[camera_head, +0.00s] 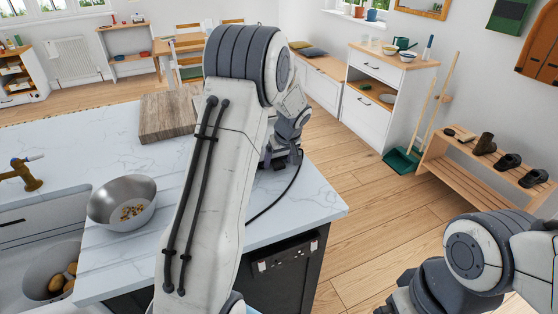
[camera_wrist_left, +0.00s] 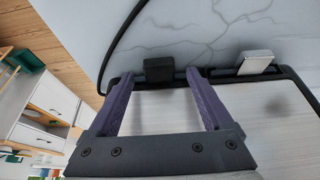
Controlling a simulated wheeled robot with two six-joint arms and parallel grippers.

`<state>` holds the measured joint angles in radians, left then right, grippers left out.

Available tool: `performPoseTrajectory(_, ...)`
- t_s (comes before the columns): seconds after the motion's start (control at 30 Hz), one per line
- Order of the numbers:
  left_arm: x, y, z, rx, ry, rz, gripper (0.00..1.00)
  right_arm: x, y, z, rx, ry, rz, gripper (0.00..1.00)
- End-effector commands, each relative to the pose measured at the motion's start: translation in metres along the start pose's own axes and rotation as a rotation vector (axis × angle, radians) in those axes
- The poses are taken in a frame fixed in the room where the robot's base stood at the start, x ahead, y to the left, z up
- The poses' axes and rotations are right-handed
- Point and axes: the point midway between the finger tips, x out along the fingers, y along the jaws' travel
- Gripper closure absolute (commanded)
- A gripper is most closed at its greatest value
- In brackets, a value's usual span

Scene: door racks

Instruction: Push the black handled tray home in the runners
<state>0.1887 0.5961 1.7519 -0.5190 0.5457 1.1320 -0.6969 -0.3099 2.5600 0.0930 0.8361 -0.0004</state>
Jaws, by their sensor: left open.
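My left gripper (camera_wrist_left: 160,75) is open, its two purple fingers apart, in the left wrist view. A small black block (camera_wrist_left: 159,69), which looks like the black handle, shows between the fingertips; I cannot tell whether they touch it. It sits on the dark edge of a pale panel (camera_wrist_left: 160,110), which may be the tray. A pale grey block (camera_wrist_left: 255,62) sits farther right along the same edge. The runners cannot be made out. My right gripper is out of frame.
The marble counter (camera_head: 300,205) carries a metal bowl (camera_head: 122,203) and a wooden board (camera_head: 168,116). A black-fronted appliance (camera_head: 287,268) is under the counter. A thin black curve (camera_head: 284,193) crosses the counter top. Open floor (camera_head: 370,215) is to the right, before a shoe bench (camera_head: 480,160).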

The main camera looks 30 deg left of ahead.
Motion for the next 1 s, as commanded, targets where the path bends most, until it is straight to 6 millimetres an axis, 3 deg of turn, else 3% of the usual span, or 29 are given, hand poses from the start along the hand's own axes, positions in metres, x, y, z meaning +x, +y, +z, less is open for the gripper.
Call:
performPoseTrajectory(0.5, -0.089, 0.001, -0.001, 0.0, 0.004, 0.004, 0.16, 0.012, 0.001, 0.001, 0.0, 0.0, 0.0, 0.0)
performPoseTrajectory(0.7, -0.101, 0.0, -0.001, 0.0, 0.002, 0.003, 0.16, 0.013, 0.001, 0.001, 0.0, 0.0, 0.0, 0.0)
performPoseTrajectory(1.0, -0.101, 0.0, -0.001, 0.0, 0.002, 0.002, 0.16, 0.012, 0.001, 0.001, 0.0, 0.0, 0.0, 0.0)
